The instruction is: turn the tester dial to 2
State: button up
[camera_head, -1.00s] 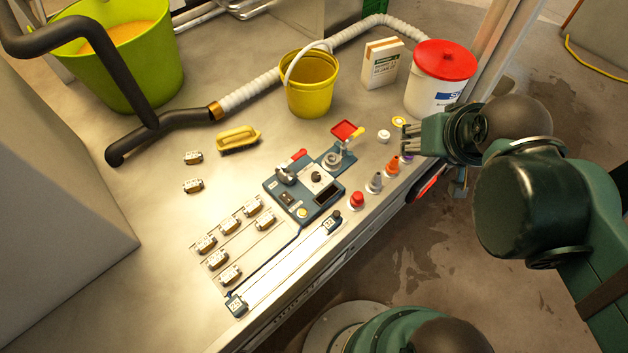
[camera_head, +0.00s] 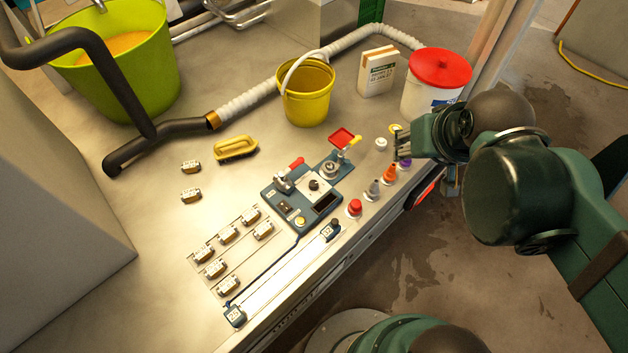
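The tester (camera_head: 292,212) is a blue-grey box near the middle of the bench. A small black dial (camera_head: 314,185) sits on its light top plate. The dial's numbers and pointer are too small to read. My gripper (camera_head: 400,146) is to the right of the tester and apart from it, above the row of small bottles. Its fingers point left. Their gap is too small to make out, and I see nothing held.
Small bottles, among them an orange one (camera_head: 389,173) and a red-capped one (camera_head: 354,208), line the bench's right edge. A red-lidded white bucket (camera_head: 436,82) stands behind my gripper. A yellow bucket (camera_head: 306,92) stands beyond the tester. Grey connectors (camera_head: 228,234) lie left of the tester.

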jog(key=w+a+f+n+g, duration=0.2)
jog(key=w+a+f, duration=0.2)
jog(key=w+a, duration=0.15)
jog(key=n+g+p, duration=0.1)
jog(key=n+g, duration=0.3)
jog(key=g, duration=0.1)
send_over(314, 183)
jog(key=shift+d+f, duration=0.15)
jog(key=shift+f, duration=8.45)
jog(key=shift+f, duration=0.15)
jog(key=shift+f+b, duration=0.9)
jog(key=shift+f, duration=2.85)
jog(key=c, duration=0.9)
